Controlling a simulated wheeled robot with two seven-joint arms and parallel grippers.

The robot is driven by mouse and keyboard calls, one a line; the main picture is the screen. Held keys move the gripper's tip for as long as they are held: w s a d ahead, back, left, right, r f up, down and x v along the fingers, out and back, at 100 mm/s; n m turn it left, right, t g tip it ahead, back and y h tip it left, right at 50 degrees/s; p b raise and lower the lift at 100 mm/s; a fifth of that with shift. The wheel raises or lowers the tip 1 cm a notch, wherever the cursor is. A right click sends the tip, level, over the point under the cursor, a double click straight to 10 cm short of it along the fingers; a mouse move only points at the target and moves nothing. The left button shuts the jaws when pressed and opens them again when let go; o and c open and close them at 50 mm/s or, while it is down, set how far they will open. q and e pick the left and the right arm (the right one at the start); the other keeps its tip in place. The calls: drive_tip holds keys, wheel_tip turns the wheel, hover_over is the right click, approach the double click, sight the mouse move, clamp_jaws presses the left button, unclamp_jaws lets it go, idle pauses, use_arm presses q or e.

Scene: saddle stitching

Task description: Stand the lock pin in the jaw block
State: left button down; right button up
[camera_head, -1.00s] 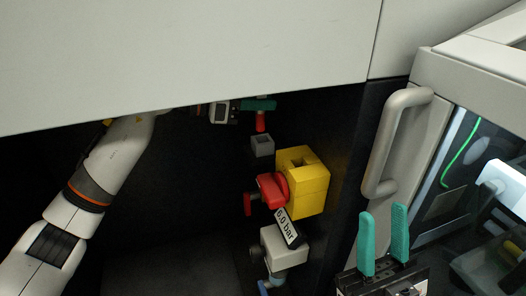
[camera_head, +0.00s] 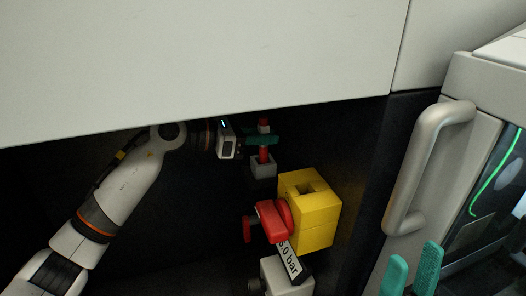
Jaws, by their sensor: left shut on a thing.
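My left gripper (camera_head: 262,140) has green fingers and is shut on the red lock pin (camera_head: 264,156), which is upright. The pin's top shows above the fingers and its lower part below them. Its lower end overlaps the top of a small grey block (camera_head: 263,171), which seems to be the jaw block. I cannot tell how deep the pin is in it. My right gripper (camera_head: 412,270) is at the bottom right with its teal fingers apart and nothing between them. It is far from the pin.
A white panel (camera_head: 200,60) overhangs the dark recess. A grey door handle (camera_head: 425,165) is at right.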

use_arm(q)
drive_tip(key=shift+f+b, duration=0.3)
drive_tip(key=shift+f, duration=1.05)
drive_tip(key=shift+f, duration=0.15)
drive_tip(key=c, duration=1.3)
unclamp_jaws()
